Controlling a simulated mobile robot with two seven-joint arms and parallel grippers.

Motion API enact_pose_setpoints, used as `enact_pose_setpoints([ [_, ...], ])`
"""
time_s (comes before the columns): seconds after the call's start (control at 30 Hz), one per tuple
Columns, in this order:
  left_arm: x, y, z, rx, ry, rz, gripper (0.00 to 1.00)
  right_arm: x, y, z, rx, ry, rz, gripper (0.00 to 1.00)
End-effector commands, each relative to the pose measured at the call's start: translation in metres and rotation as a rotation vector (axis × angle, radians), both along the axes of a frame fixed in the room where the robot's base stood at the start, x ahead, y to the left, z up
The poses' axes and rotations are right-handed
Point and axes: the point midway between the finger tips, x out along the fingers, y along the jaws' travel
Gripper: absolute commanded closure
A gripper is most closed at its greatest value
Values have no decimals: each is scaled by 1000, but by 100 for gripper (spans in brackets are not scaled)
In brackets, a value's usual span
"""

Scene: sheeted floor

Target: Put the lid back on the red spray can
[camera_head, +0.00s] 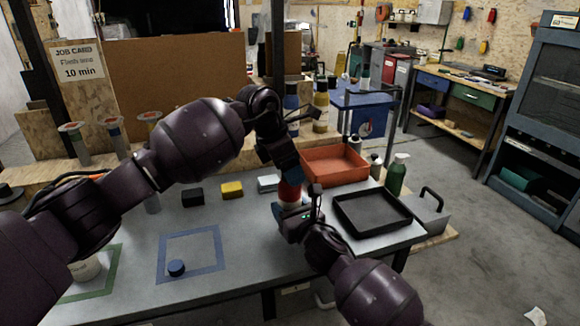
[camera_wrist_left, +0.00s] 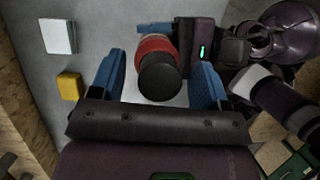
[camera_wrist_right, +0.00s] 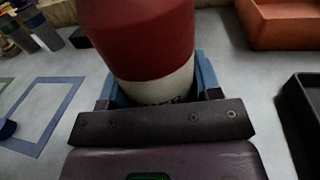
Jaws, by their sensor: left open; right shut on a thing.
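The red spray can (camera_head: 290,190) has a white lower band (camera_wrist_right: 160,90) and stands upright. My right gripper (camera_head: 296,222) is shut on this white lower part. In the left wrist view, a black round cap-like piece (camera_wrist_left: 160,78) is at the can's top end, above the red body (camera_wrist_left: 155,45). I cannot tell how firmly it sits. My left gripper (camera_wrist_left: 163,85) is open above the can, with one blue finger on each side of the black piece. A small dark blue round lid-like piece (camera_head: 176,268) lies inside the blue taped square on the table.
An orange bin (camera_head: 335,165) and a black tray (camera_head: 372,212) stand right of the can. Black, yellow (camera_head: 232,190) and white blocks lie along the back of the table. The table's front middle is clear.

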Motion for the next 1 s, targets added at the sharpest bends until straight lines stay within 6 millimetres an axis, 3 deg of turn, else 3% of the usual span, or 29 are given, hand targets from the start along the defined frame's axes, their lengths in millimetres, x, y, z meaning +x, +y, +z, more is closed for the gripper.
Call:
enact_pose_setpoints([
  [0.23,-1,4,12,0,-3,-1,31,0,0,0,0,0,0,85],
  [0.7,-10,36,89,1,-3,1,31,0,0,0,0,0,0,85],
  [1.0,-13,44,110,0,-1,0,31,0,0,0,0,0,0,85],
])
